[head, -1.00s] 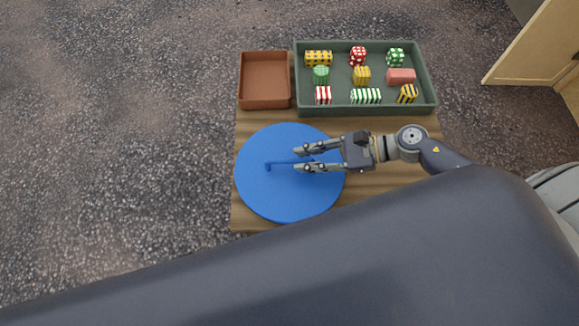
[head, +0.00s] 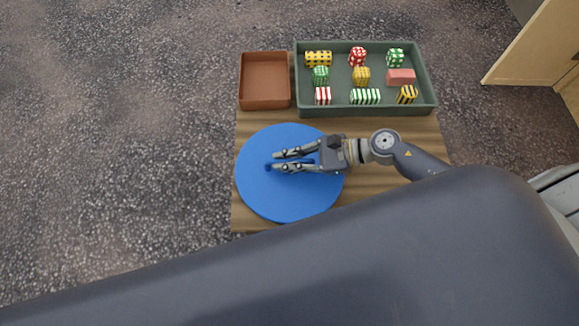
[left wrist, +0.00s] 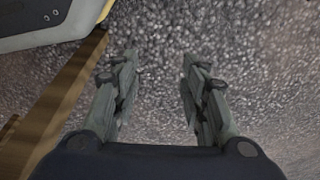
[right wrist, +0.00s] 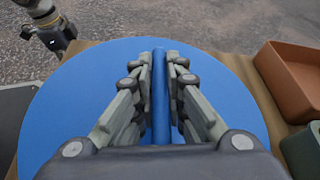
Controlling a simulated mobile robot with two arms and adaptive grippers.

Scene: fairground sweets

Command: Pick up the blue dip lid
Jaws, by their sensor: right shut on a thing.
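The blue dip lid (head: 262,198) is a large round disc lying at the front left of the wooden table. A blue bar handle runs across its middle, and it shows between the fingers in the right wrist view (right wrist: 161,95). My right gripper (head: 273,161) reaches in from the right over the lid. In the right wrist view its fingers (right wrist: 160,62) are shut on the handle, one on each side. My left gripper (left wrist: 158,58) is open and empty, with grey asphalt behind it. What lies under the lid is hidden.
A brown open box (head: 265,104) stands empty behind the lid. A green tray (head: 366,112) beside it holds several patterned sweets in rows. The wooden table (head: 400,124) has bare room right of the lid. A wooden cabinet (head: 530,50) stands at the far right.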

